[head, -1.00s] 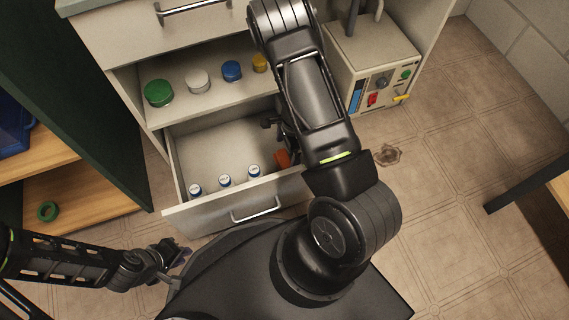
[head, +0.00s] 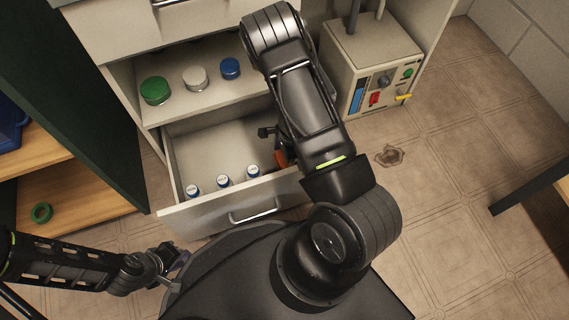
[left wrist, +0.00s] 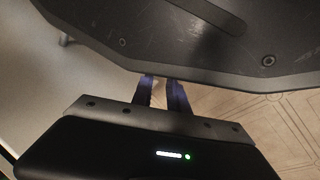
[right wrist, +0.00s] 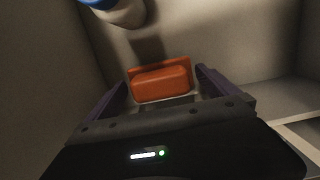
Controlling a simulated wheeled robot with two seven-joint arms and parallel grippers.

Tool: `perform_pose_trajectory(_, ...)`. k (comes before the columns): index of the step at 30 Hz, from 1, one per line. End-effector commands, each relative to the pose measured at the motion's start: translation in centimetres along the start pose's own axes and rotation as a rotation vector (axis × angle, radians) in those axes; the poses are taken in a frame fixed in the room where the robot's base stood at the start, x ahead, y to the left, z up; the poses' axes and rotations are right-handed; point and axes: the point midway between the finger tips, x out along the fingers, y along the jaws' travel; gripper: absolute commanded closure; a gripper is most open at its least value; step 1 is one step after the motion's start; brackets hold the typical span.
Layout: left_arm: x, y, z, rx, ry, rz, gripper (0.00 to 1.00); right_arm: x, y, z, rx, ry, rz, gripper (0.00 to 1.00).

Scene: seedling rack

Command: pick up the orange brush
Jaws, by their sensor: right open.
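The orange brush (head: 281,159) lies in the open lower drawer (head: 205,219), near its right side, partly hidden by my right arm in the head view. In the right wrist view the brush (right wrist: 161,83) is a rounded orange block between the two fingers. My right gripper (right wrist: 165,88) is open around it, with a gap on each side. In the head view my right gripper (head: 275,143) is mostly hidden by its wrist. My left gripper (head: 172,262) is far from the brush, beside my base. Its fingers (left wrist: 161,92) stand a little apart with nothing between them.
Several white bottles with blue caps (head: 223,181) stand along the drawer's front. Lidded jars (head: 195,78) stand on the shelf above. A box with knobs (head: 375,65) stands to the right. The drawer's middle is clear.

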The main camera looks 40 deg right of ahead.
Motion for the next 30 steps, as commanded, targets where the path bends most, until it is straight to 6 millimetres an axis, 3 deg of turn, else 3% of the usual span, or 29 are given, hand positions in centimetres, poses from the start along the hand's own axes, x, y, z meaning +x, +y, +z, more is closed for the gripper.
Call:
perform_pose_trajectory(4,-0.01,-0.01,0.01,0.000,0.000,0.000,0.80,-0.01,0.00,0.00,0.000,0.000,0.000,0.03)
perform_pose_trajectory(30,0.00,-0.01,0.01,0.000,0.000,0.000,0.80,0.00,0.00,-0.01,0.000,0.000,0.000,0.74)
